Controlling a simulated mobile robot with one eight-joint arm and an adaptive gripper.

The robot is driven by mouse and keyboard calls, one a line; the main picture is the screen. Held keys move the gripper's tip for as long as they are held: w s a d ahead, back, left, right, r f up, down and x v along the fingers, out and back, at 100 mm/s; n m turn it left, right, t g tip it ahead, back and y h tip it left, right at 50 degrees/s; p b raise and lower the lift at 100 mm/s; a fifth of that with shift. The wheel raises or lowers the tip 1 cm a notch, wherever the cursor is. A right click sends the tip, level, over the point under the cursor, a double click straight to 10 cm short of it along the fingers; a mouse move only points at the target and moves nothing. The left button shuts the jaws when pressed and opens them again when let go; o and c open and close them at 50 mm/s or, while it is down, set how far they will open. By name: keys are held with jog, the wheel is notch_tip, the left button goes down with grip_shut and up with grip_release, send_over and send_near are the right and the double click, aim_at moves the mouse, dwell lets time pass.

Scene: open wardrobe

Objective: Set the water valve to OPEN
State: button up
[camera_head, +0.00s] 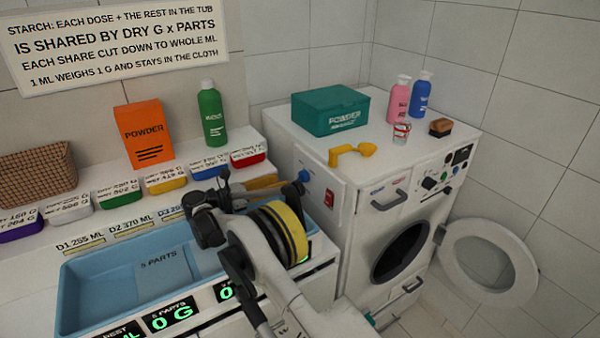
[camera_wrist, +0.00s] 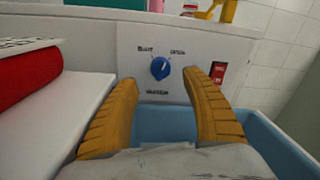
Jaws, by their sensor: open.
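The water valve is a round blue knob (camera_wrist: 160,68) on a pale panel (camera_wrist: 135,48). Small blurred labels stand to its upper left, upper right and below; the upper ones look like SHUT and OPEN. A light mark on the knob points roughly upward, but I cannot tell its exact setting. My gripper (camera_wrist: 160,78) is open and empty, its yellow-orange fingers either side of the knob in the wrist view, apparently short of it. In the head view the knob (camera_head: 304,175) sits on the washer's left side, just beyond my gripper (camera_head: 264,182).
A red switch (camera_wrist: 217,72) is right of the knob. A blue tub (camera_head: 85,295) lies below my arm. Coloured labelled boxes (camera_head: 165,180) line the shelf at left. A yellow tap-like part (camera_head: 352,152) stands on the washer top. The washer's round door (camera_head: 488,258) hangs open.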

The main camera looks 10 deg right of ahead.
aim_at(300, 174)
jog(key=b+x, duration=0.2)
jog(key=x, duration=0.5)
jog(key=shift+d, duration=0.3)
jog(key=c, duration=1.2)
